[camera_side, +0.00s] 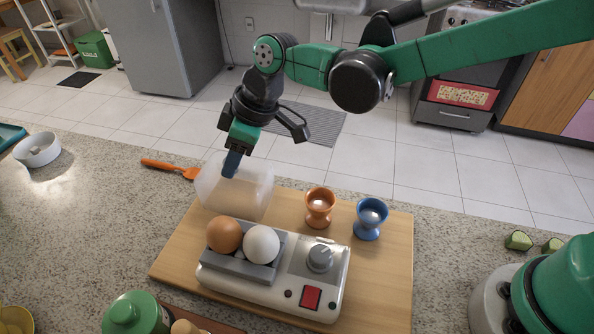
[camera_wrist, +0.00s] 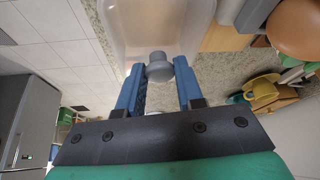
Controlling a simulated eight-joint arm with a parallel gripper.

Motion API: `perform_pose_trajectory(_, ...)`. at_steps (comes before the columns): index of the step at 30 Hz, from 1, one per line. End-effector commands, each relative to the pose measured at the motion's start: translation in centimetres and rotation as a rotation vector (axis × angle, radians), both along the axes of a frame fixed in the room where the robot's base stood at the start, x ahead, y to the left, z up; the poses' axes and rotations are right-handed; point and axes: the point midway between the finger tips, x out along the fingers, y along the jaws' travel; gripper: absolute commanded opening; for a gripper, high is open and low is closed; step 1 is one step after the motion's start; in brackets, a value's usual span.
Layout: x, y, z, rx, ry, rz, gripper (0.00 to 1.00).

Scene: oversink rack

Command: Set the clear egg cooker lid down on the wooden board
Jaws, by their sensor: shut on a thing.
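The clear egg cooker lid (camera_side: 236,192) is a frosted, see-through box. It appears tilted over the far left corner of the wooden board (camera_side: 375,270), behind the eggs; I cannot tell whether it touches the board. My gripper (camera_side: 232,165) is shut on the lid's grey knob, which sits between the blue fingers (camera_wrist: 158,72) in the wrist view. The lid (camera_wrist: 150,22) fills the top middle there. The egg cooker (camera_side: 270,290) stands on the board, uncovered, with a brown egg (camera_side: 224,235) and a white egg (camera_side: 262,244) in its tray.
An orange egg cup (camera_side: 320,207) and a blue egg cup (camera_side: 370,218) stand on the board's right rear part. A green-lidded jar (camera_side: 135,312) stands at the front left. The counter left of the board is mostly clear.

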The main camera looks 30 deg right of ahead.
Motion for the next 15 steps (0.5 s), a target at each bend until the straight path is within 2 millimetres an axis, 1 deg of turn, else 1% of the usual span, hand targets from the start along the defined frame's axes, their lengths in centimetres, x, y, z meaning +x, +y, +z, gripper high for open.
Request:
perform_pose_trajectory(10, 0.01, 0.0, -0.34, 0.0, 0.0, 0.0, 0.0)
perform_pose_trajectory(11, 0.02, 0.0, -0.29, 0.0, 0.0, 0.0, 0.4)
perform_pose_trajectory(12, 0.01, 0.01, -0.28, 0.0, 0.0, 0.0, 0.52)
perform_pose_trajectory(13, 0.01, 0.01, -0.28, 0.0, 0.0, 0.0, 0.6)
perform_pose_trajectory(14, 0.0, 0.0, -0.27, 0.0, 0.0, 0.0, 0.63)
perform_pose_trajectory(15, 0.0, 0.0, -0.27, 0.0, 0.0, 0.0, 0.63)
